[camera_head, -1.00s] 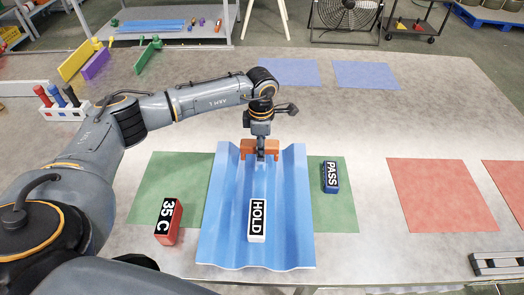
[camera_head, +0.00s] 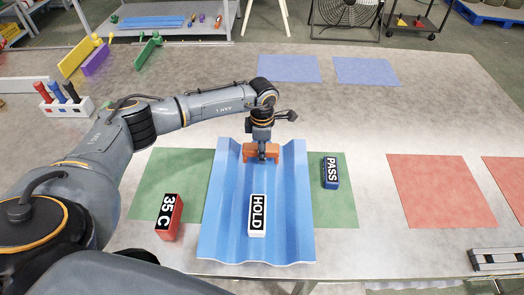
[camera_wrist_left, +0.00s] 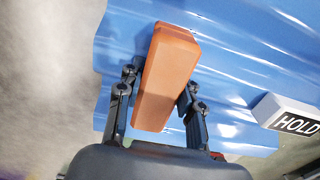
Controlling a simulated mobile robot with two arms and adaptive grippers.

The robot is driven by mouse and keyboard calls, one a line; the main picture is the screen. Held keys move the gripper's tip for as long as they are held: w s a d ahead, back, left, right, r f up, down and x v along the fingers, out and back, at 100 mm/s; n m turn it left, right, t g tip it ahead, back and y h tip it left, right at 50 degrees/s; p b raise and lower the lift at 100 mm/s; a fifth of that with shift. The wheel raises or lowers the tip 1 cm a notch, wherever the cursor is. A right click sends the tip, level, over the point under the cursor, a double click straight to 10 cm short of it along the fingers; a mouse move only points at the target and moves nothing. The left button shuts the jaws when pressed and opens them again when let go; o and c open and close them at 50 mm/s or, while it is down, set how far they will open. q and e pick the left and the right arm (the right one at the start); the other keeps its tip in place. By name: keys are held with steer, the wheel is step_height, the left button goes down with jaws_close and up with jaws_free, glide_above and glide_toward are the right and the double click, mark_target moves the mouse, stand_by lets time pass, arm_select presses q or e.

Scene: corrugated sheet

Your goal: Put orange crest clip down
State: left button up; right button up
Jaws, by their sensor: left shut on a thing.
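The orange crest clip (camera_head: 262,151) is at the far end of the blue corrugated sheet (camera_head: 228,205), across its ridges. My left gripper (camera_head: 262,156) is shut on the clip from above. In the left wrist view the clip (camera_wrist_left: 168,75) sits between the two fingers (camera_wrist_left: 157,98), over the blue sheet (camera_wrist_left: 240,45). I cannot tell whether the clip's underside touches the sheet. My right gripper is not in view.
A white HOLD block (camera_head: 257,214) lies on the sheet's near half. A red 35 C block (camera_head: 169,217) is left of the sheet and a blue PASS block (camera_head: 330,172) right of it, both on green mats (camera_head: 345,210). Red mats (camera_head: 440,190) lie farther right.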

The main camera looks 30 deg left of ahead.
arm_select(q)
steer(key=shift+s+f, duration=0.25)
steer(key=shift+f, duration=0.1)
steer(key=o, duration=1.2)
steer(key=shift+f, duration=0.15)
steer(key=shift+w+f, duration=0.1)
steer(key=shift+r+p, duration=0.45)
steer(key=shift+r, duration=0.25)
step_height(320, 180, up, 12)
steer(key=shift+w+r+b, duration=0.1)
steer(key=shift+r+b, duration=0.05)
steer(key=shift+b, duration=0.85)
